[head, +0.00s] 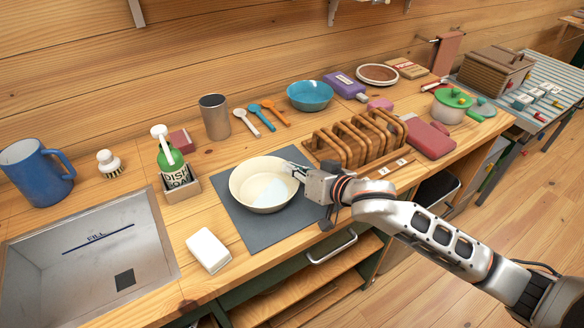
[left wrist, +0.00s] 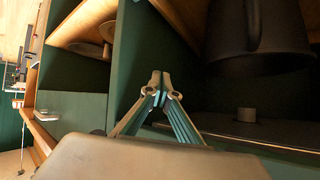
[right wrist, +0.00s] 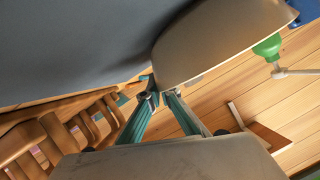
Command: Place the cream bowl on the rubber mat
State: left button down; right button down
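The cream bowl (head: 258,196) is over the dark grey rubber mat (head: 268,232), within its outline in the head view. I cannot tell whether its base touches the mat. My right gripper (head: 301,174) is at the bowl's right rim. In the right wrist view my right gripper (right wrist: 159,92) has its fingers nearly together on the edge of the bowl (right wrist: 215,42), with the mat (right wrist: 75,45) beyond; the fingertips are partly hidden. My left gripper (left wrist: 160,80) is shut and empty in the left wrist view, by green shelving below the counter; it is outside the head view.
A wooden rack (head: 355,142) stands close right of the mat. A white block (head: 208,250) lies at front left, with a soap bottle (head: 172,160) in a holder behind it. A metal sink (head: 85,255) is further left. A blue bowl (head: 310,95) stands behind.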

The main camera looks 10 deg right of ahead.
jog(key=c, duration=2.3)
grip_release()
jog(key=shift+r, duration=0.2)
jog(key=v, duration=1.2)
